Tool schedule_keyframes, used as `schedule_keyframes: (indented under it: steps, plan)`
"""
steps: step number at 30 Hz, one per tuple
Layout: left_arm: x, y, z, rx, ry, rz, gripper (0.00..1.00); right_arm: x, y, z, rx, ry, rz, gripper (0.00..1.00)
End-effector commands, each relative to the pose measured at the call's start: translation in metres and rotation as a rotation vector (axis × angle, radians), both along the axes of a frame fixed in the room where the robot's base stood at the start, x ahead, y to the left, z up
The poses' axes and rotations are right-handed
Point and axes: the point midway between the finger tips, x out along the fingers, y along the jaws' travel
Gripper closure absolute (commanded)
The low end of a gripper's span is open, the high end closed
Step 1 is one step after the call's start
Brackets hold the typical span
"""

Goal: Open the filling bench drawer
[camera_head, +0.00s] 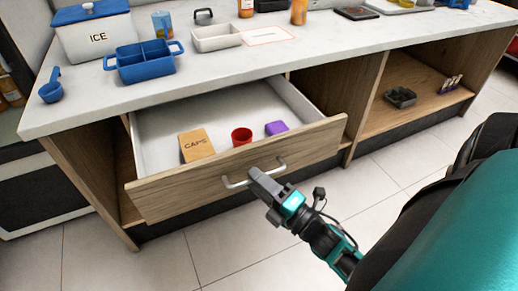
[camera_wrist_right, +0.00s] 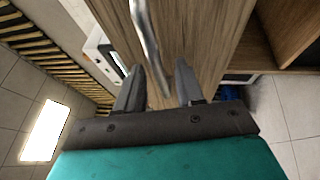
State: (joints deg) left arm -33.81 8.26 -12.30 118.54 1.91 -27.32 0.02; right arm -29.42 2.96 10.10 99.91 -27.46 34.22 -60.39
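The filling bench drawer (camera_head: 240,168) is pulled well out of the bench, with a wooden front and a pale interior. A CAPS box (camera_head: 195,145), a red cup (camera_head: 241,136) and a purple item (camera_head: 276,128) are inside. My right gripper (camera_head: 258,175) is at the middle of the metal drawer handle (camera_head: 237,183) and covers part of it. In the right wrist view, the two fingers (camera_wrist_right: 160,80) are apart and the handle (camera_wrist_right: 147,35) runs down to the gap between them; contact is not clear. My left gripper is not in view.
The bench top (camera_head: 200,68) holds an ICE box (camera_head: 95,38), a blue divided tray (camera_head: 145,62), a blue scoop (camera_head: 52,87) and a white tray (camera_head: 216,38). An open shelf (camera_head: 425,110) is to the right. The tiled floor (camera_head: 150,262) before the drawer is clear.

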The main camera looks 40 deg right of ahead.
Motion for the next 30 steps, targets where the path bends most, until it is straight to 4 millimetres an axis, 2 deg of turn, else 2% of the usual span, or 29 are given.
schedule_keyframes:
  steps: [5, 8, 21, 25, 30]
  plan:
    - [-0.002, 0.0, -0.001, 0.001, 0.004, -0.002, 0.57, -0.002, 0.0, 0.0, 0.0, 0.0, 0.0, 0.63]
    - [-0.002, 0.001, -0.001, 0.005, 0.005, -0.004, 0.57, -0.011, -0.002, -0.002, 0.001, 0.002, -0.001, 0.63]
    - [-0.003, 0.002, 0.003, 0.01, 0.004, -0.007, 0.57, -0.1, -0.017, -0.018, 0.0, 0.005, -0.001, 0.63]
    - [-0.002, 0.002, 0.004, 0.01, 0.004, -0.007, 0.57, -0.116, -0.019, -0.021, 0.001, 0.003, -0.001, 0.63]
    - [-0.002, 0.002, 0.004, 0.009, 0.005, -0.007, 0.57, -0.125, -0.021, -0.022, 0.0, 0.0, -0.001, 0.63]
